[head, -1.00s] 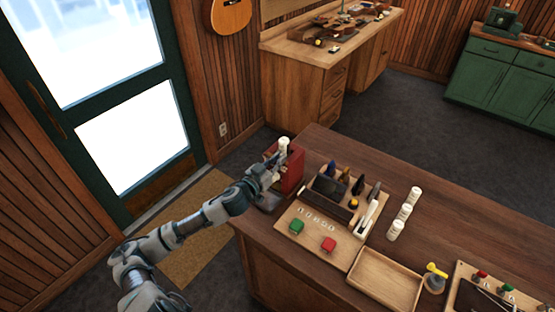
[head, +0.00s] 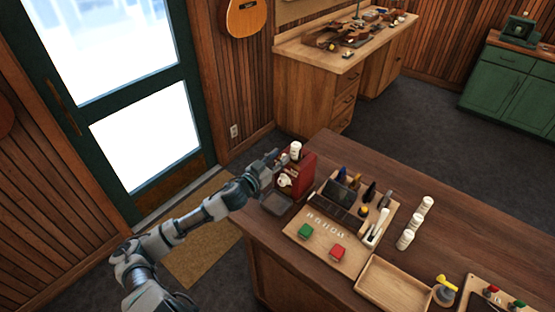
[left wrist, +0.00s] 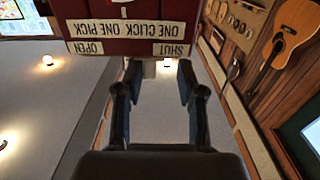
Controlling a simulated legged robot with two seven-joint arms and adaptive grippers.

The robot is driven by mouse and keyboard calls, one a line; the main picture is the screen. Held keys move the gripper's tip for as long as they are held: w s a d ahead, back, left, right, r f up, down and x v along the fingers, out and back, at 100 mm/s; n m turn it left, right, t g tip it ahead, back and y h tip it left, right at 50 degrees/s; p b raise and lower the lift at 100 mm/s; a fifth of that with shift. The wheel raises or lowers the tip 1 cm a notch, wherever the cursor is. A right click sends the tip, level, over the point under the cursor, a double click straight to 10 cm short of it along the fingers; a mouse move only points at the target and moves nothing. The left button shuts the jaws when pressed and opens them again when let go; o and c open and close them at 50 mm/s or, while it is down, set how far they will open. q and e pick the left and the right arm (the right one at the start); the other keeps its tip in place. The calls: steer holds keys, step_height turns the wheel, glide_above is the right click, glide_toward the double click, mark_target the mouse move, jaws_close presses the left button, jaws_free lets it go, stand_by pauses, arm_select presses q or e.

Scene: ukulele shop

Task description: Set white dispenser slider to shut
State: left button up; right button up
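The red dispenser (head: 306,172) stands at the left corner of the near bench. A white cylinder (head: 296,149) sits on its top and a white round part (head: 285,181) shows on its front. In the left wrist view its red face (left wrist: 150,46) appears upside down, with OPEN (left wrist: 86,47) and SHUT (left wrist: 173,49) labels. I cannot make out the slider or its position. My left gripper (head: 273,158) is beside the dispenser's upper left. My right gripper is out of view.
A door (head: 145,133) stands at the left.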

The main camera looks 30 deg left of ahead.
arm_select(q)
steer(key=s, duration=1.2)
steer(key=shift+a, duration=0.45)
steer(key=shift+f, duration=0.15)
